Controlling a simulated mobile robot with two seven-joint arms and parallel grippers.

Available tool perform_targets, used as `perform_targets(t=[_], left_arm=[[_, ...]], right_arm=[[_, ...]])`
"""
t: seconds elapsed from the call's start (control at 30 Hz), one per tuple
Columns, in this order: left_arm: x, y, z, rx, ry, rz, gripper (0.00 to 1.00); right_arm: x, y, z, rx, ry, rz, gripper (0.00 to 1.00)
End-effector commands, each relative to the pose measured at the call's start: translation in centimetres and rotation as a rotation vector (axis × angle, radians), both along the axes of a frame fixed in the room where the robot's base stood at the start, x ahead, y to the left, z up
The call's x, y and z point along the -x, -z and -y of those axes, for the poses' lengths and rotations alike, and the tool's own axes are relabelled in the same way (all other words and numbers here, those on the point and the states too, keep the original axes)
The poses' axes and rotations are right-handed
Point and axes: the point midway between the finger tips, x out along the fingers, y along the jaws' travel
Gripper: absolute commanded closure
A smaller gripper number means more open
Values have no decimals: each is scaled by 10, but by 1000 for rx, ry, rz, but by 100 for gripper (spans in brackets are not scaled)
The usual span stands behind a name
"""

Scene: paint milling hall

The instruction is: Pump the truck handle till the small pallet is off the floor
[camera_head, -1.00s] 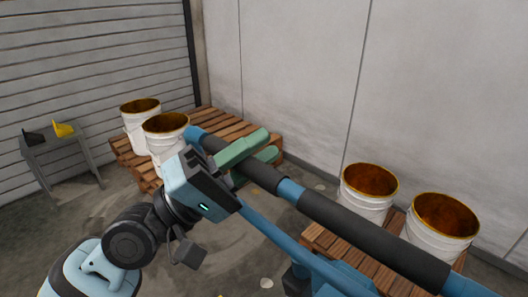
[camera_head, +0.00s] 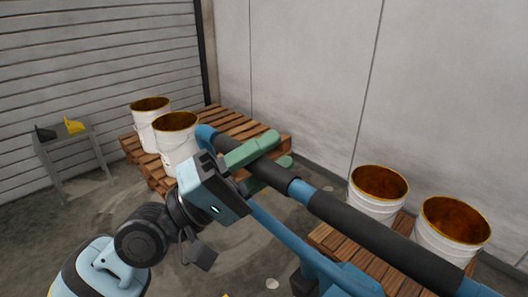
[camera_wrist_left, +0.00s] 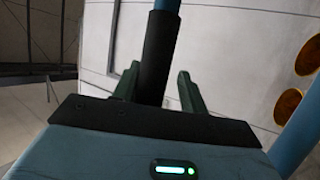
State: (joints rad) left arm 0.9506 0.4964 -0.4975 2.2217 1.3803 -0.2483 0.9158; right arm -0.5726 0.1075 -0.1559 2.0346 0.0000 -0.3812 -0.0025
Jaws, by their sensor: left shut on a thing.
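The truck handle (camera_head: 375,236) is a blue bar with black grip sleeves, running from the upper left to the lower right in the head view. My left gripper (camera_head: 263,162) is shut on its left black sleeve, with a green finger on either side. In the left wrist view the black sleeve (camera_wrist_left: 159,55) stands between the two fingers (camera_wrist_left: 158,85). Blue truck parts (camera_head: 352,279) show below the bar. A wooden pallet (camera_head: 336,244) lies behind the handle at the right, partly hidden. Whether it clears the floor cannot be seen. My right gripper is not in view.
Two open white buckets (camera_head: 376,206) stand on the right pallet. Another pallet (camera_head: 237,124) with two similar buckets (camera_head: 177,154) is at the back left. A small grey table (camera_head: 65,140) stands by the shutter. A pale wall closes the back.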

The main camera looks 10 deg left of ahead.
Motion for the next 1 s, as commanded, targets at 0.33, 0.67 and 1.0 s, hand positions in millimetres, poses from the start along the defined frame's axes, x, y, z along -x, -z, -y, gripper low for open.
perform_targets(t=[0.33,0.67,1.0], left_arm=[[-2,11,3,-15,4,-21,53],[1,9,-2,-9,4,-14,53],[21,36,-39,-12,3,-19,53]], right_arm=[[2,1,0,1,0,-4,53],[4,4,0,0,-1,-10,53],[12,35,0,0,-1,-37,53]])
